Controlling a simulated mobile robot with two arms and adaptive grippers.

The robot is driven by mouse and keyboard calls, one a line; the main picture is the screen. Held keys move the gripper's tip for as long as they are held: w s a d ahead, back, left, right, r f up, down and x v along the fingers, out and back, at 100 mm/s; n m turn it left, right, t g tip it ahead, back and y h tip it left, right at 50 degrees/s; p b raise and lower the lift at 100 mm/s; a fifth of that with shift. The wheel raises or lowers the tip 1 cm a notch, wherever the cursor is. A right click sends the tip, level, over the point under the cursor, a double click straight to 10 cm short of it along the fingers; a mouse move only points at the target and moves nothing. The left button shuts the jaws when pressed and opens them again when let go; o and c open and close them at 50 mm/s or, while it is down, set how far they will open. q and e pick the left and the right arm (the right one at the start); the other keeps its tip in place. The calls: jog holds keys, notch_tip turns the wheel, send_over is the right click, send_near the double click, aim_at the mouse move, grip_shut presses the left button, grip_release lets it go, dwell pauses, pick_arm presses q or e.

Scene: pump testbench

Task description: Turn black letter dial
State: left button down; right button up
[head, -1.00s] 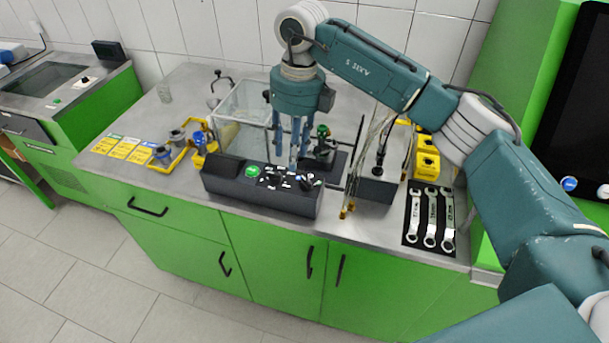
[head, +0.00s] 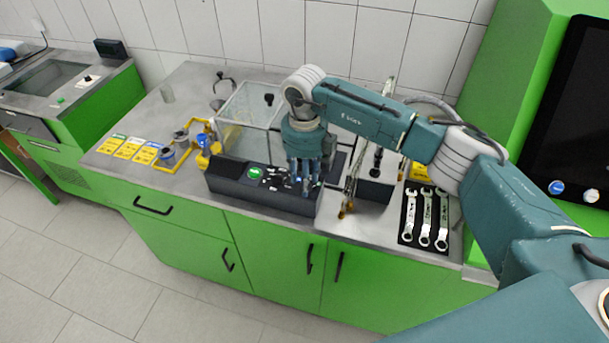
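A dark control box (head: 230,190) stands near the front edge of the steel worktop. A lit green button (head: 254,173) and small white markings (head: 273,180) show on its top. The black dial at the right end of the box is hidden behind my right gripper. My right gripper (head: 306,188) points down with its fingertips at the right end of the box, over the dial's place. I cannot tell whether the fingers touch the dial or how far apart they are. My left gripper is not in view.
A clear tank (head: 238,137) stands behind the box. A black stand (head: 374,191) and upright rods are just right of it. Wrenches (head: 426,217) lie on a black mat farther right. Yellow cards (head: 130,147) and yellow holders (head: 206,160) are at the left.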

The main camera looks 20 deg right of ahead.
grip_shut()
